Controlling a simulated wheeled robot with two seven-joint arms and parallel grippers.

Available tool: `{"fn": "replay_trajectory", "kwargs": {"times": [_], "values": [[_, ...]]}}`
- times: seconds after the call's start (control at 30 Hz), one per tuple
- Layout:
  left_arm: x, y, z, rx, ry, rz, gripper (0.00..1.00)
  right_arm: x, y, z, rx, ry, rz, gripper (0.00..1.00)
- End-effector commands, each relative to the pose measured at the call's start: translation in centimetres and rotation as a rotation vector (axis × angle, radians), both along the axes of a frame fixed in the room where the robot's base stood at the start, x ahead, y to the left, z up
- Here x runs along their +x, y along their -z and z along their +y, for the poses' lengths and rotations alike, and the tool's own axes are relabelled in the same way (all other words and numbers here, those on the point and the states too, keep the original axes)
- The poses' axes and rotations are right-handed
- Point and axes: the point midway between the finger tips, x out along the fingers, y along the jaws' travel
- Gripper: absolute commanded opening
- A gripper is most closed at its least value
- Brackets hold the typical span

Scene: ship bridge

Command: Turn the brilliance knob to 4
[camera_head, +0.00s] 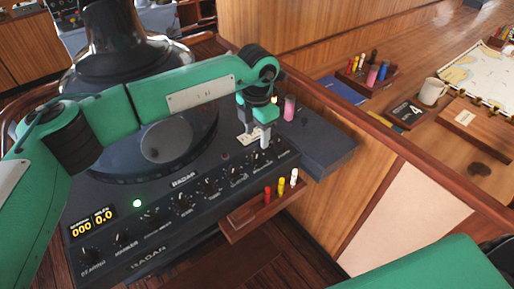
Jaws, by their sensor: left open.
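The black radar console (160,262) fills the lower left, with a slanted front panel carrying a row of black knobs with small white labels. The labels are too small for me to tell which knob is brilliance or where it points. My left gripper (258,137) is open and points down above the right end of the console, close to the panel's upper edge. It holds nothing. Only part of my right arm shows at the lower right; its gripper is out of view.
A wooden rack with red, yellow and white pegs (281,186) juts out before the panel. A pink cylinder (289,107) stands behind my left gripper.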

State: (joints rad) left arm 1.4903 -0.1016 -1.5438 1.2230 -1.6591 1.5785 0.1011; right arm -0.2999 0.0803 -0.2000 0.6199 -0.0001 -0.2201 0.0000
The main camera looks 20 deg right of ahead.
Motion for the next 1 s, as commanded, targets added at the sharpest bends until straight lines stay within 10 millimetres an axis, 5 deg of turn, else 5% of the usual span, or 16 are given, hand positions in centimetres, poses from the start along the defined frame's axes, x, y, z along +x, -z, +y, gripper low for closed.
{"fn": "replay_trajectory", "kwargs": {"times": [0.4, 0.8, 1.0], "values": [[0.0, 6.9, 0.0, -0.001, -0.001, 0.001, 0.48, 0.0, -2.7, 0.0, 0.0, 0.0, 0.0, 0.36], [0.0, 7.9, 0.0, -0.002, 0.0, 0.0, 0.48, 0.0, -2.8, 0.0, 0.0, 0.0, 0.0, 0.36], [0.0, 7.9, 0.0, -0.002, 0.0, 0.0, 0.11, 0.0, -2.8, 0.0, 0.001, 0.0, 0.0, 0.36]]}}
